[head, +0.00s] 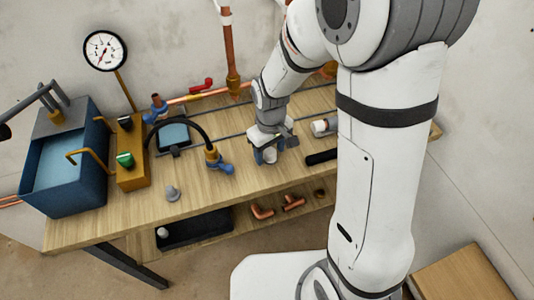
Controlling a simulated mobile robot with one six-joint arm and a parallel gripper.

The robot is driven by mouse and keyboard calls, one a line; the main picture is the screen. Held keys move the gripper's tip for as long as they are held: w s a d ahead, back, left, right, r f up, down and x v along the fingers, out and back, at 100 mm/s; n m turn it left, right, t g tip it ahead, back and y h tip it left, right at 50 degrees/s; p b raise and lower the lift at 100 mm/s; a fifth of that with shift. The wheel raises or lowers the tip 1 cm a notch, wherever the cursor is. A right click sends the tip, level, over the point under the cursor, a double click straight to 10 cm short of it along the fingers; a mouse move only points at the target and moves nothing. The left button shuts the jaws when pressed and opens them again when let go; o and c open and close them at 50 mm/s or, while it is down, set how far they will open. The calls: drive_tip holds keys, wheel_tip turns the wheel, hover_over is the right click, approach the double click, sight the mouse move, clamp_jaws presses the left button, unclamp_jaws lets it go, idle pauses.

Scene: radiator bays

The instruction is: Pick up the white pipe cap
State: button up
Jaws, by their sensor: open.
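My gripper (266,152) points down at the middle of the wooden bench (215,195), seen from behind my arm. Its jaws are open. A small whitish thing shows low between or just beyond the fingers; it may be the white pipe cap, but the gripper hides most of it and I cannot tell whether they touch. Another small white round piece (162,232) sits at the left end of the black tray (195,230) below the bench top; it too could be a cap.
A blue water tank (65,180) and a yellow block (132,175) with a green knob stand at the left. A black hose with a blue valve (222,166) lies left of my gripper. Copper pipes run behind.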

drive_tip(key=shift+s+f, duration=0.1)
drive_tip(key=shift+f, duration=0.35)
drive_tip(key=c, duration=0.9)
wheel_tip(320, 180, up, 11)
drive_tip(key=shift+f+p, duration=0.2)
drive_tip(key=shift+p, duration=0.25)
wheel_tip(320, 180, up, 4)
drive_tip(key=r+p, duration=0.1)
drive_tip(key=p, duration=0.2)
hover_over(270, 151)
drive_tip(key=shift+f, duration=0.25)
